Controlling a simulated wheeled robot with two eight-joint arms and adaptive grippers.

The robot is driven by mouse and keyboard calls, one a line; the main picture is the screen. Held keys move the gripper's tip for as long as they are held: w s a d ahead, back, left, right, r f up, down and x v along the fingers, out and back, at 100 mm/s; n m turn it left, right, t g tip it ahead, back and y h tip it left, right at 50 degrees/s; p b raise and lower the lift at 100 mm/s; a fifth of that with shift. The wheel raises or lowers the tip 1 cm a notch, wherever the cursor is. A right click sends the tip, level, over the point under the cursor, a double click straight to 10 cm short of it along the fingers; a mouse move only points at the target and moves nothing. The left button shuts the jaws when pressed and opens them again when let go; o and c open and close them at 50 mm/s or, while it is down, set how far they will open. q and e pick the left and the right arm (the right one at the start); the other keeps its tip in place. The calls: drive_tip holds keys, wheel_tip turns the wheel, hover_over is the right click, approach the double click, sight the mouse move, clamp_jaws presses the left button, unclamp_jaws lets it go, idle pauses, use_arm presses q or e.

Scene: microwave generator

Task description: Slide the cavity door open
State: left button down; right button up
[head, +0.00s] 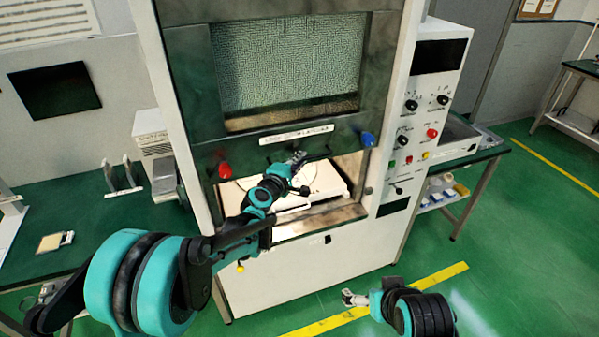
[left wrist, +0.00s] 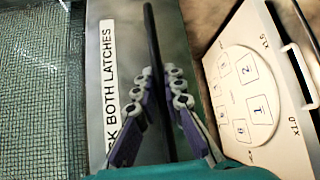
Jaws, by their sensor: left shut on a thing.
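The cavity door (head: 290,70) has a mesh window and a label reading "LOCK BOTH LATCHES" (left wrist: 108,80) along its lower part. A bright opening shows below the door. A thin black bar handle (left wrist: 152,40) runs along the door's lower part. My left gripper (head: 298,158) is at this bar, and in the left wrist view its fingers (left wrist: 163,95) are shut on it, one on each side. My right gripper (head: 352,298) is low in front of the cabinet, away from the door; its fingers are too small to judge.
A red knob (head: 225,170) and a blue knob (head: 368,140) flank the opening. Inside sits a white unit (head: 325,182) with a round plate bearing numbered squares (left wrist: 262,108). A control panel (head: 425,125) is on the right. Green benches stand on both sides.

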use_arm(q)
drive_tip(key=p, duration=0.8)
approach(300, 114)
drive_tip(key=w+d+r, duration=0.2)
drive_tip(key=w+d, duration=0.1)
drive_tip(key=d, duration=0.1)
drive_tip(key=shift+d+f, duration=0.1)
drive_tip(key=c, duration=1.6)
unclamp_jaws()
drive_tip(key=v, duration=1.2)
drive_tip(key=shift+f+b, duration=0.15)
drive_tip(key=shift+b, duration=0.15)
